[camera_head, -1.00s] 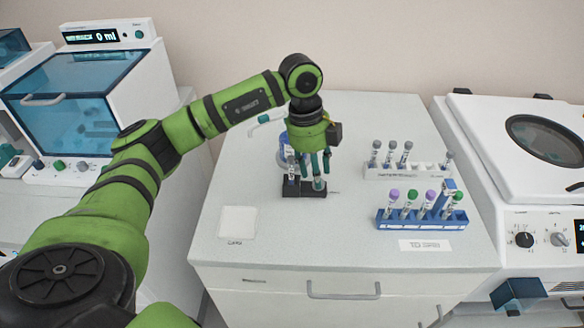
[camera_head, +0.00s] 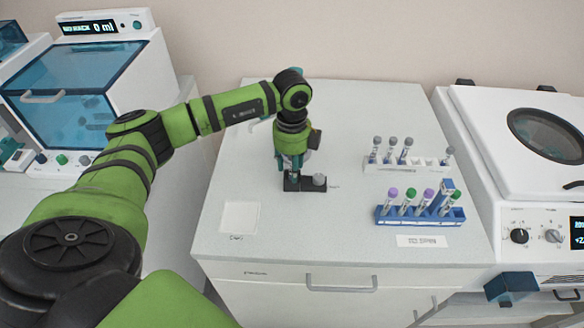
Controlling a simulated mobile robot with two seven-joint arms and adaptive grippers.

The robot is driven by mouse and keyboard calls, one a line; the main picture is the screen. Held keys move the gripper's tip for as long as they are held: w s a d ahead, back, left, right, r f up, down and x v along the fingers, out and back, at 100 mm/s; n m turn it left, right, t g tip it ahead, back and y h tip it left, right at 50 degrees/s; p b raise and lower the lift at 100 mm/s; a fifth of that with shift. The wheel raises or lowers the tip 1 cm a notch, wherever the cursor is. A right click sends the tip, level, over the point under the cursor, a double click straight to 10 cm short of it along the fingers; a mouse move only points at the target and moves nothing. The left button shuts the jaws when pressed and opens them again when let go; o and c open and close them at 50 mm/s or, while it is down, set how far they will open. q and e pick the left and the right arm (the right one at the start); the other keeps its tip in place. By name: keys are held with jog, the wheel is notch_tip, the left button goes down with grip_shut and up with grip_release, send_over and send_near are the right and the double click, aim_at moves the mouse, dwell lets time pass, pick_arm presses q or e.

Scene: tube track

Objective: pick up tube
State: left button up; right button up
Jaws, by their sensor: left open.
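My left gripper (camera_head: 290,167) points down over the left part of a small black holder (camera_head: 306,187) on the white table. Its fingers are open and sit around or just in front of the left slot. A tube in that slot is mostly hidden behind the fingers, so I cannot tell whether they touch it. A grey round knob or cap (camera_head: 319,180) shows on the right part of the holder. A blue rack (camera_head: 421,219) holds tubes with purple and green caps. A white rack (camera_head: 420,165) behind it holds several grey-capped tubes. My right gripper is not in view.
A white square pad (camera_head: 239,217) lies at the table's front left. A label (camera_head: 422,241) reading "TO SPIN" lies before the blue rack. A machine with a round window (camera_head: 545,136) stands right, a blue-windowed cabinet (camera_head: 75,105) left. The table's middle front is clear.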

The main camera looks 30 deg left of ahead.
pick_arm(q)
jog(key=shift+s+d, duration=0.1)
grip_shut()
jog(key=shift+r, duration=0.2)
jog(key=shift+r+b, duration=0.5)
jog(key=shift+r, duration=0.1)
notch_tip(320, 180, up, 3)
jog(key=shift+d+f+b, duration=0.1)
jog(key=shift+f+b, duration=0.1)
jog(key=shift+b, duration=0.5)
jog(key=s+d+r+b, duration=0.2)
jog(key=d+r, duration=0.5)
jog(key=d, duration=0.4)
jog(key=shift+s+b, duration=0.2)
jog(key=shift+b, duration=0.3)
